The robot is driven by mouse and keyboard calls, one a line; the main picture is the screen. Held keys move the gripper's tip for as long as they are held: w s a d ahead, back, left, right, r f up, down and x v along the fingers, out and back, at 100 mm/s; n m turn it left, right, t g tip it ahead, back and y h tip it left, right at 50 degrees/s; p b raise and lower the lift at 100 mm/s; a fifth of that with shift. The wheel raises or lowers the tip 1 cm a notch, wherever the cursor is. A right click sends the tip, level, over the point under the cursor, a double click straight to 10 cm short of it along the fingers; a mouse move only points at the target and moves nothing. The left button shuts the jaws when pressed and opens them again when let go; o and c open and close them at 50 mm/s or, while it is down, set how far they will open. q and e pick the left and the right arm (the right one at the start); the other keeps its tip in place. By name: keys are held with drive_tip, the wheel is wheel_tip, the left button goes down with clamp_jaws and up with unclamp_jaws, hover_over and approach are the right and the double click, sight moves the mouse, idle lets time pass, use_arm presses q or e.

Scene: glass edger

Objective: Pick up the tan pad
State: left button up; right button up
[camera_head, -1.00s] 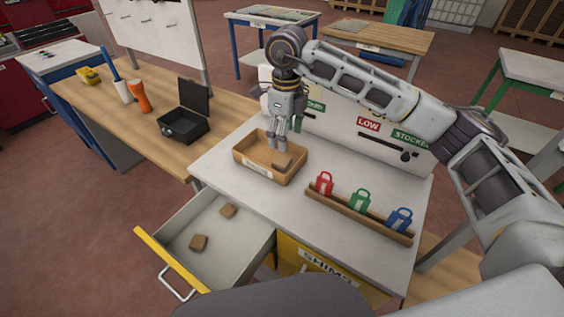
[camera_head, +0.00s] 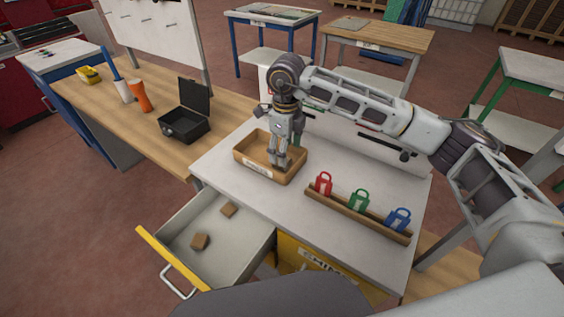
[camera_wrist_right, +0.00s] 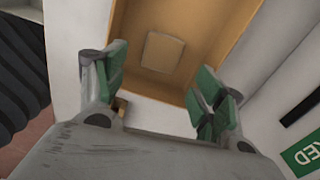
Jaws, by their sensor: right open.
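The tan pad (camera_wrist_right: 163,53) is a flat square lying on the floor of a wooden tray (camera_wrist_right: 133,20), seen in the right wrist view. In the head view my right gripper (camera_head: 279,162) reaches down into the same tray (camera_head: 250,167) near its front right, and it hides the pad there. In the right wrist view its green-padded fingers (camera_wrist_right: 160,85) are spread apart and empty. The pad lies ahead of the gap between them, not touching either finger. My left gripper is not in view.
A wooden rack (camera_head: 345,215) with red, green and blue padlocks stands to the tray's right. A black open case (camera_head: 184,124) sits on the bench to the left. The grey tabletop (camera_head: 225,150) around the tray is mostly clear.

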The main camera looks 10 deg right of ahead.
drive_tip(key=shift+f+p, duration=0.5)
drive_tip(key=shift+f, duration=1.55)
drive_tip(key=c, duration=0.8)
